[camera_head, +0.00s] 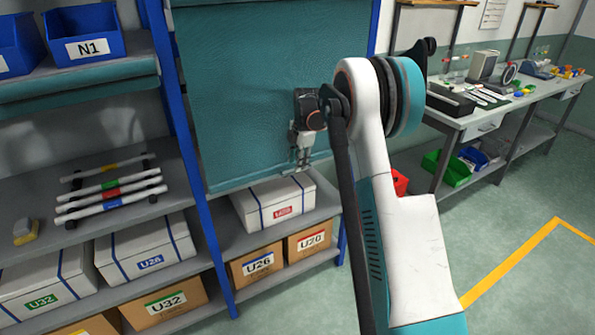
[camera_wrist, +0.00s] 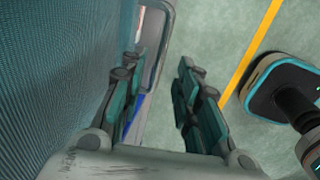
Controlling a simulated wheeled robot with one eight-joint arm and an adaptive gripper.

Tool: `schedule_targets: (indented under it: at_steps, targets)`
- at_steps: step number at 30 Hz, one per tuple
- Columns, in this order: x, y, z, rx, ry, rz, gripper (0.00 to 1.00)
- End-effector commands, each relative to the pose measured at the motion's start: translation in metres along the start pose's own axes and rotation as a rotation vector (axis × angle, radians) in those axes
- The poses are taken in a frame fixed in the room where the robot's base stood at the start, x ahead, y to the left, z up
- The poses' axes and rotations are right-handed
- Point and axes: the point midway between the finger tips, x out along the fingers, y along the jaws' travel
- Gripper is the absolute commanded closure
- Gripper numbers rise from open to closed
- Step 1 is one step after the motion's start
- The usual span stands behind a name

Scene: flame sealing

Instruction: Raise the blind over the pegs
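The teal blind (camera_head: 262,85) hangs down over the upper part of the middle shelf bay. Its lower edge is just above a white box. No pegs show; whatever is behind the blind is hidden. My gripper (camera_head: 302,168) points down in front of the blind's lower right part. In the wrist view, my gripper (camera_wrist: 160,68) has its fingers apart with nothing held between them. The blind (camera_wrist: 60,70) fills the left side there, close beside the left finger. A grey rounded bar (camera_wrist: 163,50) shows beyond the left finger; I cannot tell whether it belongs to the blind.
A white box (camera_head: 262,212) stands on the shelf under the blind, with cardboard boxes (camera_head: 257,266) below. Blue uprights (camera_head: 186,130) flank the bay.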

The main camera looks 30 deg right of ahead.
Motion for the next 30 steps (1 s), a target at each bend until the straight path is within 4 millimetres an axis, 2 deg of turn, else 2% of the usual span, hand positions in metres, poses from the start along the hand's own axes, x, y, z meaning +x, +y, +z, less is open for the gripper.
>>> schedule_targets:
  at_steps: [1, 3, 7, 19, 23, 30]
  targets:
    - [0.011, 0.0, 0.0, 0.0, 0.0, 0.0, 0.7]
    - [0.02, 0.0, 0.0, 0.0, 0.0, 0.0, 0.7]
    - [0.031, 0.0, 0.0, 0.0, 0.0, 0.0, 0.7]
    - [0.036, 0.0, 0.0, 0.0, 0.0, 0.0, 0.7]
    - [0.036, 0.0, 0.0, 0.0, 0.0, 0.0, 1.0]
    - [0.035, 0.0, 0.0, 0.0, 0.0, 0.0, 1.0]
